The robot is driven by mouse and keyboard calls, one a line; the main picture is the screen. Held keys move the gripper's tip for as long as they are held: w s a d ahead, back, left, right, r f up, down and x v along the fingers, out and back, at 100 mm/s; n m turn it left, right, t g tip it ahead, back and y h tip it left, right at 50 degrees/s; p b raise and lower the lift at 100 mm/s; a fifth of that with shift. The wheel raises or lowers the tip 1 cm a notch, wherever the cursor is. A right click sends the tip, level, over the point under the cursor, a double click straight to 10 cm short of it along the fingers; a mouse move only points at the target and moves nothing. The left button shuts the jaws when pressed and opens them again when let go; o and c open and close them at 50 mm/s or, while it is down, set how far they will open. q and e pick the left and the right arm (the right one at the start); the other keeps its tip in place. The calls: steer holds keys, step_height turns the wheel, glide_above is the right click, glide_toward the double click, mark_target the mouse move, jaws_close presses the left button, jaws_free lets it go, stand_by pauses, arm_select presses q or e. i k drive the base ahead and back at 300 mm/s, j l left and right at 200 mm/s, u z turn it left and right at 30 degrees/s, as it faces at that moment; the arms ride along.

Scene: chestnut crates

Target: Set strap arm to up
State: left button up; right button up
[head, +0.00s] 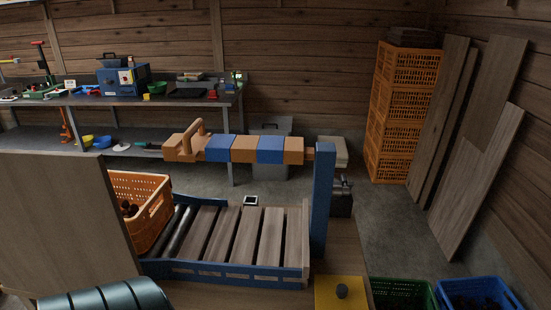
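The strap arm (243,149) is a long bar with orange and blue bands, in the middle of the head view. It lies about level, above a blue-framed roller and slat bed (232,271). Its right end meets an upright blue post (322,200). A light wooden loop handle (193,139) stands on its left end. Neither of my grippers shows in this view, and nothing is seen touching the arm or its handle.
An orange crate (158,215) with dark round things sits left of the bed, behind a wooden panel (60,225). Green (402,294) and blue (475,292) crates stand lower right. Orange crates (403,110) are stacked behind.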

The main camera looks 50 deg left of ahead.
mark_target(274, 150)
steer(key=u, duration=1.9)
